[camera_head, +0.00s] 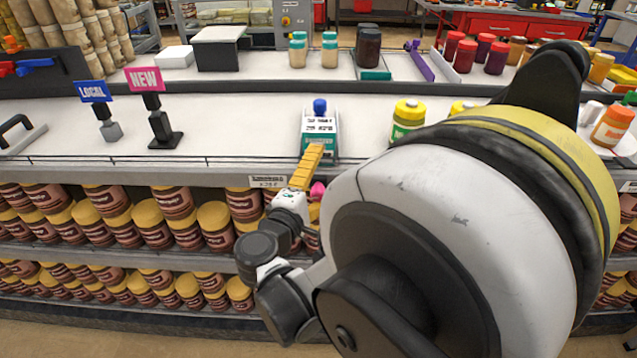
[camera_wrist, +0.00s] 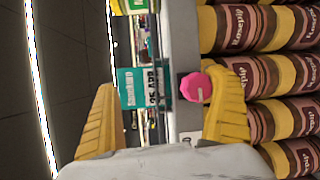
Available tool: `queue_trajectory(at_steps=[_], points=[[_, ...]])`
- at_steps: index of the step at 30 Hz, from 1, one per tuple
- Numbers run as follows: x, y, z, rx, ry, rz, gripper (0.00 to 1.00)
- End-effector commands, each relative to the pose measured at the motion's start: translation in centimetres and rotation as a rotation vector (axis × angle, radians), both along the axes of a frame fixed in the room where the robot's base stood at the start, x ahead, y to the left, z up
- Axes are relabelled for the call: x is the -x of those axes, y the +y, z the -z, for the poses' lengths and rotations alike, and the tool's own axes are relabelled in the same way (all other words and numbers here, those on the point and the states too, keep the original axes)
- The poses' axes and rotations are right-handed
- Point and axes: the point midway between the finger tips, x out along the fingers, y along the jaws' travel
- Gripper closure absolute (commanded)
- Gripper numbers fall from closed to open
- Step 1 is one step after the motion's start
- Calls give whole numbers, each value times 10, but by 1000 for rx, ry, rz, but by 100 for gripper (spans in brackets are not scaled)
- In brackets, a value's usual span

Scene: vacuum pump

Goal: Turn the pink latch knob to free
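The pink latch knob (camera_head: 317,190) shows just right of my gripper's yellow finger in the head view. In the wrist view the round pink knob (camera_wrist: 195,87) lies between my fingers, close to the right one and partly overlapping it in the picture; I cannot tell if they touch. A teal and white device (camera_head: 320,140) with a blue knob on top stands at the shelf's front edge; its teal face (camera_wrist: 131,89) shows in the wrist view. My gripper (camera_wrist: 170,80) is open, its yellow fingers wide apart. In the head view my gripper (camera_head: 312,172) is partly hidden by my arm.
Brown jars with yellow lids (camera_head: 154,223) fill the lower shelves. A pink NEW sign (camera_head: 144,79) and a blue LOCAL sign (camera_head: 94,92) stand left on the white counter (camera_head: 235,125). Counter space left of the device is clear.

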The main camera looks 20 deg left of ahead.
Motion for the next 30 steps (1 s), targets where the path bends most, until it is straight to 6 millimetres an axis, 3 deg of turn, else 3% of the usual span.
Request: queue_trajectory(at_steps=[1,9,12,13,23,24,25,30], points=[[2,5,-45,83,-110,-13,24],[3,7,-55,83,-110,-17,24],[3,7,-55,83,-110,-18,24],[4,5,-7,-44,59,-12,24],[22,7,-7,-43,59,-10,25],[25,7,-7,-43,60,-10,40],[28,8,-7,-44,60,-9,48],[40,9,-5,-45,62,-7,48]])
